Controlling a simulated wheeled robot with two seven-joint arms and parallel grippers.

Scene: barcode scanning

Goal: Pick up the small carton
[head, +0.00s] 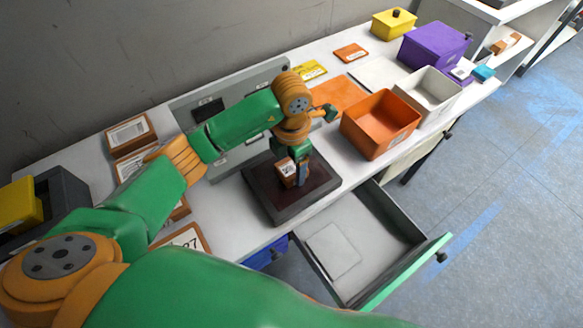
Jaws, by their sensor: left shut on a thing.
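The small carton (287,172) is a brown box with a white printed label. It is at the dark square plate (262,200) in the middle of the worktop. My left gripper (298,178) comes down from above and is shut on the carton, covering part of its right side. I cannot tell whether the carton touches the plate or is held just above it. My right gripper is not in view.
An orange bin (381,124), a white bin (428,92) and a purple box (435,45) stand to the right. An open grey drawer (375,235) juts out in front. A grey wall rises behind the worktop.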

